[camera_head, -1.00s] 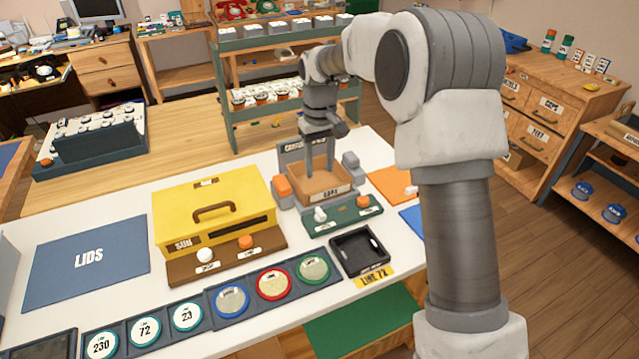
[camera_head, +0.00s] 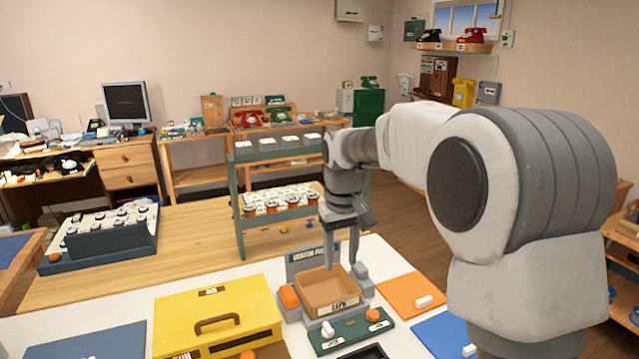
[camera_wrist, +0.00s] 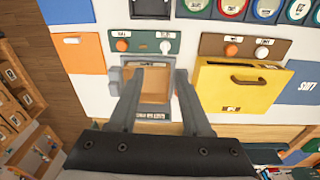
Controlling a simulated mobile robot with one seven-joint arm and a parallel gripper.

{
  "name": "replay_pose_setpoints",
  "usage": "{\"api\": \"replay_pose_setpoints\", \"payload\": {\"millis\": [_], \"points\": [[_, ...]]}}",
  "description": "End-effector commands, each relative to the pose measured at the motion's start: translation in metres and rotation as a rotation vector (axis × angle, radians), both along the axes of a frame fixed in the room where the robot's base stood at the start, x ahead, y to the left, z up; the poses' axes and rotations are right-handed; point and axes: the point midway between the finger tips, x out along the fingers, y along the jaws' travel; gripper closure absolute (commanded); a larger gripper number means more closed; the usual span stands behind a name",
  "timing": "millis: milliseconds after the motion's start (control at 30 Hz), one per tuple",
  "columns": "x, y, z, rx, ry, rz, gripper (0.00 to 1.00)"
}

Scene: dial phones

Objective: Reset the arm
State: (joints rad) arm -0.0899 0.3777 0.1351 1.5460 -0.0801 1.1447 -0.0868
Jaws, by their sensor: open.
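My gripper (camera_head: 343,250) is open and points down over the brown cardboard box (camera_head: 322,288) marked "CAPS". The box sits on a grey stand on the white table. In the wrist view my gripper (camera_wrist: 158,86) has its two fingers spread wide, with the empty-looking box (camera_wrist: 154,84) between and beyond them. Nothing shows between the fingers. Whether the fingers touch the box cannot be told. My arm reaches from the right side of the head view to the box.
A yellow box (camera_head: 218,318) with a handle stands left of the stand. A green panel with knobs (camera_head: 350,330) lies in front. Orange (camera_head: 408,295) and blue (camera_head: 448,335) mats lie to the right. A green rack (camera_head: 277,205) with several jars stands behind.

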Motion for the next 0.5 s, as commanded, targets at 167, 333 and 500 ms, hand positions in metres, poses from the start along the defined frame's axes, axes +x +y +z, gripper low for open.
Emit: {"api": "replay_pose_setpoints", "payload": {"millis": [167,333,500], "points": [[-0.047,-0.023,0.041,0.0,-0.077,-0.05,0.51],[-0.093,-0.042,0.066,0.007,-0.145,-0.103,0.51],[-0.141,-0.059,0.079,0.02,-0.21,-0.157,0.51]]}}
